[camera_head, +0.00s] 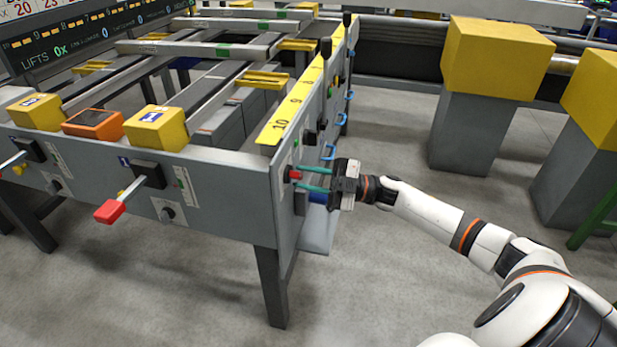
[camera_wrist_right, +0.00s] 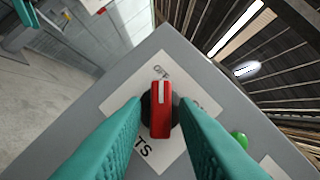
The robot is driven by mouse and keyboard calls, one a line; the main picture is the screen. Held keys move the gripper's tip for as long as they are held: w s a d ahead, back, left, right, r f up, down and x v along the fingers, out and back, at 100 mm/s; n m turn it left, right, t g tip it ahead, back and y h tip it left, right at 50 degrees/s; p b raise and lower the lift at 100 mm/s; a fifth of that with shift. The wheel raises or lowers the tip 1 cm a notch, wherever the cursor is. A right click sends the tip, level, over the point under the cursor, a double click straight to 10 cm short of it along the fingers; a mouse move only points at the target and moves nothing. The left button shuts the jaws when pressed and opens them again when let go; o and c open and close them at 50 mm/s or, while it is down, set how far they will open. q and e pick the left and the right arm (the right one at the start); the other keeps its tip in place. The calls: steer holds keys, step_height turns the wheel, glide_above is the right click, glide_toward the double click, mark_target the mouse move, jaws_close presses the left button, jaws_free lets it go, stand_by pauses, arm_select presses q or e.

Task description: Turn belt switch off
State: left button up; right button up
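A red switch knob (camera_wrist_right: 161,110) with a white line sits on a round black base on a white label plate. Its white line points to the top of the wrist view, toward small lettering I cannot read surely; more lettering is partly hidden by the fingers. In the head view the red knob (camera_head: 295,174) is on the end face of the grey table. My right gripper (camera_head: 304,178) reaches it from the right. Its teal fingers, seen in the wrist view (camera_wrist_right: 160,103), stand either side of the knob with narrow gaps. My left gripper is out of view.
A green button (camera_wrist_right: 241,139) is right of the plate. Blue handles (camera_head: 328,152) and black-knobbed levers (camera_head: 326,50) line the table's side. A red-handled lever (camera_head: 110,211) sticks out of the front. Yellow-topped grey pillars (camera_head: 475,130) stand right; the floor between is clear.

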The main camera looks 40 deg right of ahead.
steer(key=shift+o, duration=0.5)
